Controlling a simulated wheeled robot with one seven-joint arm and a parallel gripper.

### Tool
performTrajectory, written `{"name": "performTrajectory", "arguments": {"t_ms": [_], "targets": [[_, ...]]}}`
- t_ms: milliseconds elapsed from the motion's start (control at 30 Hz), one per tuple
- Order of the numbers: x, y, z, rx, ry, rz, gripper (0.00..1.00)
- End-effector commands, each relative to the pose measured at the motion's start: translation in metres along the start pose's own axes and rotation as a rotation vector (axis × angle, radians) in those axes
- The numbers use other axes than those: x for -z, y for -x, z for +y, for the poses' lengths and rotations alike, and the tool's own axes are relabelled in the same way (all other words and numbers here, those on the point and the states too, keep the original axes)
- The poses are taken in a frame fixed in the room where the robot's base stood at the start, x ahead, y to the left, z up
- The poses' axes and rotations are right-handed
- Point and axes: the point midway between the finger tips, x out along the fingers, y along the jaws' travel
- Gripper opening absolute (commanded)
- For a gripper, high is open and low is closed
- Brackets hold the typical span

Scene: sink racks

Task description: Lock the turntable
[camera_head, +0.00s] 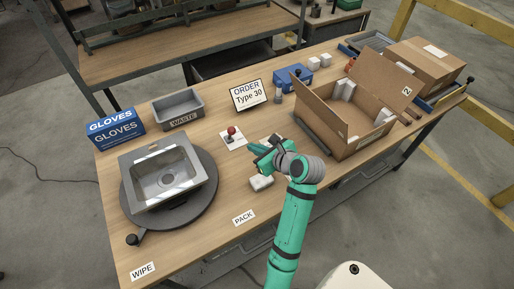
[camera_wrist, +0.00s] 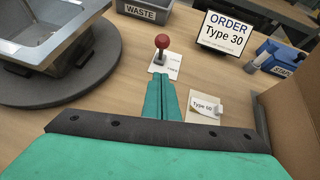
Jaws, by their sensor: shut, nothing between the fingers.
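The turntable (camera_head: 205,205) is a dark round disc at the left of the bench, with a grey metal sink (camera_head: 165,175) on it. The disc also shows at the left of the wrist view (camera_wrist: 105,70). A lever with a red ball (camera_head: 231,130) stands on a small white plate, right of the turntable. In the wrist view the red ball (camera_wrist: 162,41) is just beyond my fingertips, with a visible gap. The small print on its plate is unreadable. My gripper (camera_head: 256,148) is shut and empty, to the right of the lever. Its green fingers (camera_wrist: 160,78) are pressed together.
A waste bin (camera_head: 178,108) and blue glove boxes (camera_head: 115,128) stand behind. An order sign (camera_head: 250,95) and open carton (camera_head: 345,115) lie right. A Type 60 card (camera_wrist: 203,107) is beside my fingers. The front bench is mostly clear.

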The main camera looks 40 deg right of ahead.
Motion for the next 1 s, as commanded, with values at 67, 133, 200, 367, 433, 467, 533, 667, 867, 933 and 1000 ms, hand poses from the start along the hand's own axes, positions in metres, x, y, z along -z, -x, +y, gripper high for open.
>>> {"name": "performTrajectory", "arguments": {"t_ms": [67, 133, 200, 367, 433, 467, 533, 667, 867, 933, 1000], "targets": [[0.000, -0.016, 0.001, -0.004, 0.000, 0.000, 0.00], [0.000, -0.030, 0.001, -0.003, 0.001, 0.001, 0.00], [-0.001, -0.043, 0.002, -0.004, 0.001, 0.000, 0.00], [-0.015, -0.062, 0.002, -0.003, 0.005, -0.002, 0.00], [-0.020, -0.068, 0.002, -0.003, 0.005, -0.001, 0.00], [-0.022, -0.070, 0.002, -0.003, 0.004, -0.001, 0.00], [-0.025, -0.073, 0.002, -0.003, 0.003, 0.000, 0.00], [-0.029, -0.077, 0.002, -0.003, 0.003, 0.000, 0.00], [-0.029, -0.077, 0.003, -0.003, 0.003, 0.000, 0.00], [-0.029, -0.077, 0.003, -0.003, 0.003, 0.000, 0.00], [-0.029, -0.077, 0.002, -0.003, 0.003, 0.000, 0.00]]}}
